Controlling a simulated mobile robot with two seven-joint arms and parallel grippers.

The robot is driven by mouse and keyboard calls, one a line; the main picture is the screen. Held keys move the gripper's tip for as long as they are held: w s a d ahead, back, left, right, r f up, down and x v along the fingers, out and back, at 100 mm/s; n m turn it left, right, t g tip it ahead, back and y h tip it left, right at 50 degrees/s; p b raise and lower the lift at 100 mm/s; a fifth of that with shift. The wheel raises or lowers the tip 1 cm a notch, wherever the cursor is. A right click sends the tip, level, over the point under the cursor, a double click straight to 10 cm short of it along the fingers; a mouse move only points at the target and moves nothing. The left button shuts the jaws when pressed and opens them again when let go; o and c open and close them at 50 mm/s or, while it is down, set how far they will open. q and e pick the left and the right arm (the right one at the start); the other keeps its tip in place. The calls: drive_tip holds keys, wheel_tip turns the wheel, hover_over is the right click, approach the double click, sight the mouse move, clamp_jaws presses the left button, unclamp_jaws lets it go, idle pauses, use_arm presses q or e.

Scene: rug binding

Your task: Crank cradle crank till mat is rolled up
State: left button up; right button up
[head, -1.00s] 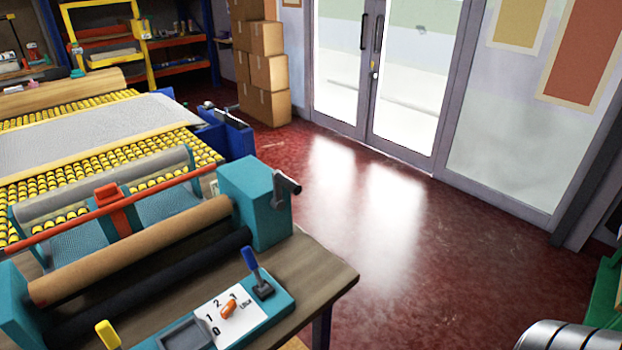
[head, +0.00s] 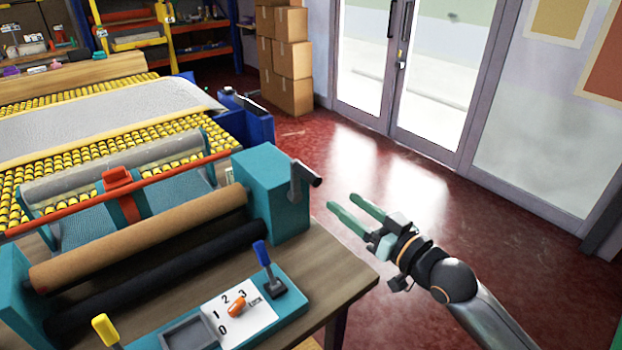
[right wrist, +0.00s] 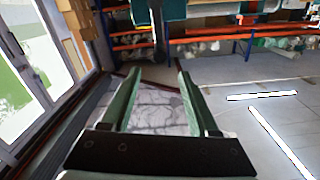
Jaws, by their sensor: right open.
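The cradle is a teal-ended machine on the wooden table, with a brown roller (head: 140,240) and a black roller (head: 160,275) between its end blocks. The crank (head: 304,178) is a dark handle on the outer side of the right teal block (head: 270,195). A grey mat (head: 110,118) lies flat on the yellow roller bed behind. My right gripper (head: 348,207) is open and empty, to the right of the crank and apart from it. Its two green fingers also show spread in the right wrist view (right wrist: 158,85). My left gripper is out of view.
A control panel with a numbered dial (head: 237,307) and a blue lever (head: 265,262) sits at the table's front. The table's right corner (head: 360,285) is below my right gripper. Stacked cardboard boxes (head: 285,60) stand at the back. Red floor (head: 450,260) on the right is clear.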

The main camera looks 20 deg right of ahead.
sight(309, 176)
drive_tip(key=x, duration=1.2)
drive_tip(key=shift+w+p, duration=0.2)
drive_tip(key=shift+p, duration=0.2)
clamp_jaws()
idle(0.9)
